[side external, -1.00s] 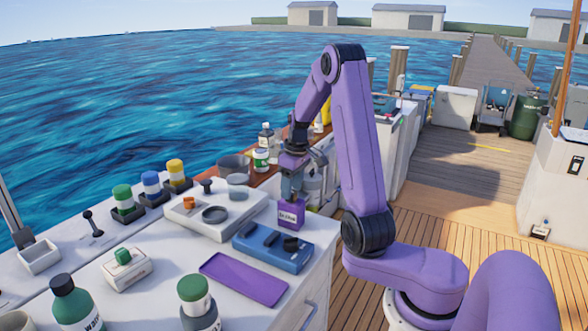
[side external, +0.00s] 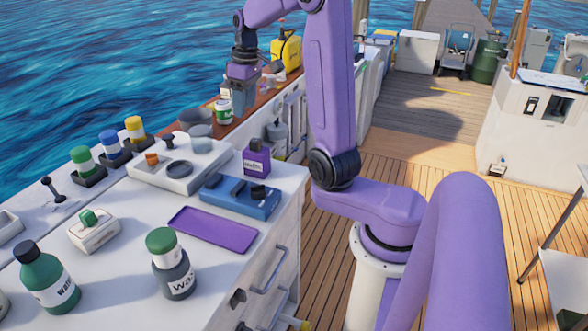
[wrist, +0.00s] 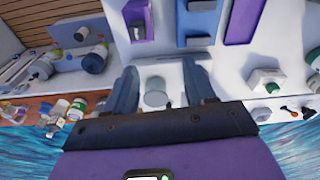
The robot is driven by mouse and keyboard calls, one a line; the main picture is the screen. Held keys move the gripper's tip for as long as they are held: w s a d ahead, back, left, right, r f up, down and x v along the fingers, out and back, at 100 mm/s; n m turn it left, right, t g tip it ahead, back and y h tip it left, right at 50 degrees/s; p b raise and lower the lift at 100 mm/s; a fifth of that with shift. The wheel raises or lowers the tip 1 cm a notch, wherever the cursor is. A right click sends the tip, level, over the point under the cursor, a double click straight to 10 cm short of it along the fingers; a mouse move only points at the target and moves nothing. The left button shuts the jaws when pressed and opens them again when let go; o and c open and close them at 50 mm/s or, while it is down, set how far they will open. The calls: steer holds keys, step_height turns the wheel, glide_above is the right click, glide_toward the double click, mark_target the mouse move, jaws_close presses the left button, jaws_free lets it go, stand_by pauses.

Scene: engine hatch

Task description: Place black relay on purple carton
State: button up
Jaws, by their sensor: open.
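The purple carton (side external: 257,164) stands upright near the right edge of the white counter, behind the blue tray. A small dark block, apparently the black relay (side external: 255,145), sits on its top. In the wrist view the purple carton (wrist: 133,12) is at the top, with the dark relay (wrist: 138,33) against it; the exact contact is hard to make out. My gripper (side external: 238,108) is raised beyond the carton, apart from it. In the wrist view my gripper (wrist: 160,85) has its fingers spread with nothing held between them.
The blue tray (side external: 265,208) with dark parts and a flat purple tray (side external: 212,229) lie in front of the carton. A white tray (side external: 150,172) is to the left. Bottles, including a green-capped one (side external: 174,270), stand on the counter. A yellow can (side external: 287,50) is farther back.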

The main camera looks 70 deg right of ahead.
steer(key=s+a+f+n, duration=0.1)
steer(key=s+a+n, duration=0.2)
steer(key=a, duration=0.6)
steer(key=s+a+f+n, duration=0.1)
steer(key=s+a+n, duration=0.2)
steer(key=a, duration=0.6)
steer(key=s+a+f+n, duration=0.2)
steer(key=s, duration=0.7)
steer(key=s+a+f+n+g, duration=0.1)
steer(key=s+a+f+n, duration=0.1)
steer(key=s, duration=0.8)
steer(key=shift+s+a+n, duration=0.25)
steer(key=shift+s+n, duration=0.05)
steer(key=shift+n, duration=0.5)
steer(key=shift+r, duration=0.1)
